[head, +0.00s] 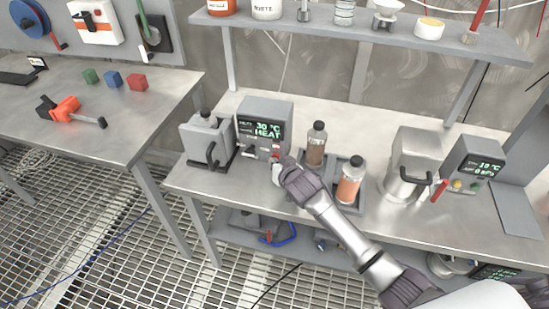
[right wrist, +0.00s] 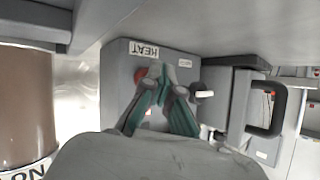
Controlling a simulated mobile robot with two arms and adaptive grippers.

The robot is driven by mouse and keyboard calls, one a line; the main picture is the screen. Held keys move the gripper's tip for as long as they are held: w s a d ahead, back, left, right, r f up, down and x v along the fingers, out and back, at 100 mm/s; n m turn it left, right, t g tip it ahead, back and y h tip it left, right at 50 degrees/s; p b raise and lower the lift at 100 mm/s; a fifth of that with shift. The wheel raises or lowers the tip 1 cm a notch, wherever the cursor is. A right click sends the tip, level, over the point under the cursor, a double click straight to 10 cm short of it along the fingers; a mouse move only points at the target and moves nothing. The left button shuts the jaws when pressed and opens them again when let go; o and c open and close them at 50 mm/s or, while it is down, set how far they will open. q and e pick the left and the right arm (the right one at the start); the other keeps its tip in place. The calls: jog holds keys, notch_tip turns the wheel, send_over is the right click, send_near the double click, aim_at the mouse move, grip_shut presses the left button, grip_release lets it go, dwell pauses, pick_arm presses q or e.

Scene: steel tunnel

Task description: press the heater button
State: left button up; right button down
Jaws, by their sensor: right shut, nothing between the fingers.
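The heater (head: 262,112) is a grey box on the bench with a lit green display reading 30 °C and HEAT. In the right wrist view its front panel (right wrist: 118,80) appears upside down, with a HEAT label and a red button (right wrist: 139,75) partly hidden behind my fingers. My right gripper (head: 277,165) is at the lower front of the heater. It also shows in the right wrist view (right wrist: 161,72), shut and empty, with its tips at the panel near the red button. I cannot tell whether they touch it. My left gripper is not in view.
A lidded grey container (head: 207,140) with a black handle stands left of the heater. A brown bottle (head: 316,145) and an orange bottle (head: 349,182) stand close to the right of my gripper. A shelf (head: 370,38) runs above the bench.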

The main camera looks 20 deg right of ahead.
jog(key=shift+s+a+r, duration=0.1)
jog(key=shift+s, duration=0.1)
jog(key=shift+s+a+p, duration=0.5)
jog(key=shift+s+p, duration=0.1)
jog(key=shift+s, duration=0.2)
jog(key=shift+s+a+p, duration=0.45)
jog(key=shift+s+p, duration=0.15)
jog(key=shift+s, duration=0.2)
jog(key=shift+s+a+p, duration=0.25)
jog(key=shift+s+a, duration=0.05)
jog(key=shift+s, duration=0.2)
jog(key=shift+s+a+p, duration=0.2)
jog(key=shift+s+a, duration=0.05)
jog(key=shift+s, duration=0.2)
